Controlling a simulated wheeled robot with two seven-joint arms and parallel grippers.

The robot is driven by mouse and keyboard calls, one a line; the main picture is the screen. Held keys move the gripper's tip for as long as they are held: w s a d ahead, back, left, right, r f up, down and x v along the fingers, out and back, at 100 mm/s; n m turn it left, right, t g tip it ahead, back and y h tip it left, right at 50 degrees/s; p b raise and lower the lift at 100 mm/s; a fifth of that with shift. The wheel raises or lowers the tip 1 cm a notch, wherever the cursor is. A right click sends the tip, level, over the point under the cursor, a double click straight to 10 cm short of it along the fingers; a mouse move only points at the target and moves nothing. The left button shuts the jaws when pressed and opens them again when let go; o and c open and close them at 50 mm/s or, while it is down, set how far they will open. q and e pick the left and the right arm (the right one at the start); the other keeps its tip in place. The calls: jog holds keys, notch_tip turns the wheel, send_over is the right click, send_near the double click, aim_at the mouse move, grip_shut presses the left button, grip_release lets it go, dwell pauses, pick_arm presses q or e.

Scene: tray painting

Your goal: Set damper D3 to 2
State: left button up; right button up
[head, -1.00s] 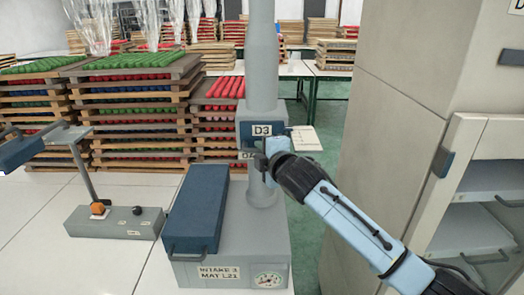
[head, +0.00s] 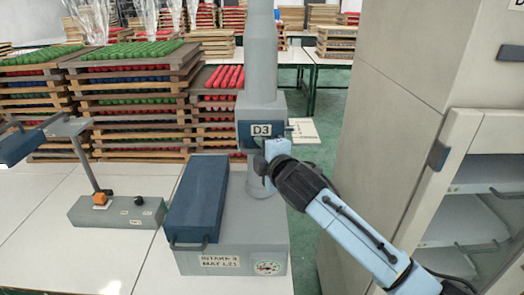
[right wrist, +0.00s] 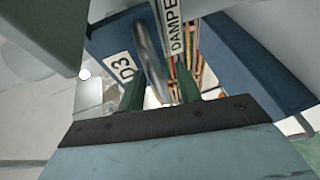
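The damper D3 housing (head: 247,105) is a blue-grey box around an upright grey pipe, with a white D3 label (head: 261,130) on its front. My right gripper (head: 268,158) is at the housing's front just below that label and hides part of it. In the right wrist view, the two green fingers of my right gripper (right wrist: 160,92) stand apart. A grey metal lever (right wrist: 150,50) passes between them, with gaps visible on both sides. The D3 label (right wrist: 120,67) and a partly cut-off DAMPER plate (right wrist: 178,35) flank it. No scale numbers are readable. My left gripper is out of view.
The pipe rises from a grey base unit (head: 240,258) with a blue lidded box (head: 198,198), a handle and a round gauge (head: 267,268). A tall beige cabinet (head: 385,120) stands close to my right arm. Stacked trays (head: 130,105) are behind on the left.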

jog(key=shift+s, duration=0.1)
jog(key=v, duration=1.3)
jog(key=shift+d, duration=0.15)
jog(key=w+d+f+m+g+h+b, duration=0.15)
jog(key=d+f+m, duration=0.25)
jog(key=f, duration=0.9)
jog(key=w+d+f+m+g+h+b, duration=0.1)
jog(key=w+d+f+m+h, duration=0.2)
jog(key=f, duration=0.9)
jog(key=s+d+f+m+g+b, duration=0.1)
jog(key=s+d+f+m+g, duration=0.25)
jog(key=f, duration=0.75)
jog(key=s+d+f+m+b, duration=0.15)
jog(key=s+d+f, duration=0.4)
jog(key=f, duration=0.55)
jog(key=s+d+f+m+g+h, duration=0.1)
jog(key=s+d+f+m+g, duration=0.1)
jog(key=s+f, duration=0.6)
jog(key=s+d+f+m+g+b, duration=0.1)
jog(key=s+f, duration=0.7)
jog(key=s, duration=1.2)
jog(key=s+d+f+m+g+h, duration=0.1)
jog(key=s+d+f+m+g, duration=0.3)
jog(key=s+f, duration=0.4)
jog(key=s+m, duration=0.1)
jog(key=s, duration=0.5)
jog(key=shift+d+f+h+b, duration=0.15)
jog(key=shift+f+h+b, duration=0.15)
jog(key=shift+h+b, duration=0.1)
